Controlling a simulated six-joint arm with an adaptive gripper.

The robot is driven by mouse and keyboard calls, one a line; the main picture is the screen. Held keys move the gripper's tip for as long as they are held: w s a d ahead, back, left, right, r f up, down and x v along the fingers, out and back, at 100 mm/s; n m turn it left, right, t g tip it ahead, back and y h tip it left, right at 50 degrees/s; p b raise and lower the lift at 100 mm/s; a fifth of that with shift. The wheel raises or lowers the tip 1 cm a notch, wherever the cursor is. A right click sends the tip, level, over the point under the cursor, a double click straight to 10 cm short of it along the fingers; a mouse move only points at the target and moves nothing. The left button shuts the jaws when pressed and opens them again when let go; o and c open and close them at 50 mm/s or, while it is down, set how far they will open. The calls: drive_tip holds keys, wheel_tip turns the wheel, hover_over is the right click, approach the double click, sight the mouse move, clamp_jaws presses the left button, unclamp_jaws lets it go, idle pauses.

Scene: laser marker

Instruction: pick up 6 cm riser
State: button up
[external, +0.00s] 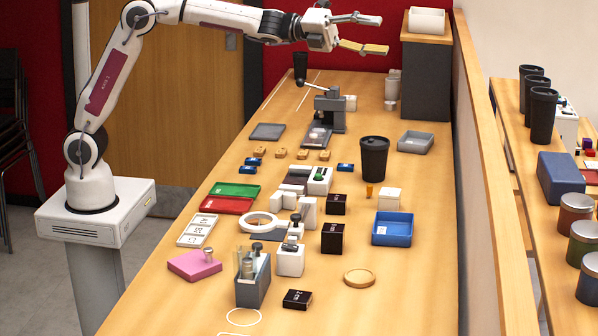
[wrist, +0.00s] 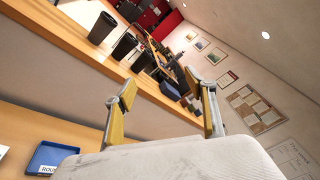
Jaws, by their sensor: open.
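Three black blocks with small white marks stand on the table in the external view: a taller block (external: 332,238) right of the white parts, a middling one (external: 336,204) behind it, and a low one (external: 297,299) near the front. Their labels are too small to read; the taller block looks most like the 6 cm riser. My gripper (external: 384,35) is open and empty, high above the table's far end and well away from the blocks. Its yellow-padded fingers also show spread in the wrist view (wrist: 168,95), where no black block is visible.
A blue tray (external: 392,240) lies right of the taller block, and a dark cup (external: 374,158) stands behind. A grey holder with upright pieces (external: 253,280) stands front left. A wooden partition (external: 480,150) runs along the right. Table is clear at front right.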

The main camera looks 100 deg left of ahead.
drive_tip(key=w+d+f+m+g+h, duration=0.3)
drive_tip(key=w+d+f+m+h, duration=0.15)
drive_tip(key=f+m, duration=0.3)
drive_tip(key=m+g+h, duration=0.4)
drive_tip(key=m+g, duration=1)
drive_tip(key=m, duration=0.5)
approach(334, 226)
drive_tip(key=d, duration=0.1)
drive_tip(key=w+d, duration=0.1)
drive_tip(key=d, duration=0.1)
drive_tip(key=shift+d+r+n, duration=0.1)
drive_tip(key=shift+d+n, duration=0.05)
drive_tip(key=shift+n, duration=0.1)
drive_tip(key=shift+s+a+f+y, duration=0.25)
drive_tip(key=shift+s+f, duration=0.15)
drive_tip(key=shift+f, duration=0.15)
drive_tip(key=shift+d, duration=0.2)
drive_tip(key=shift+x, duration=1.15)
drive_tip(key=shift+x, duration=2.45)
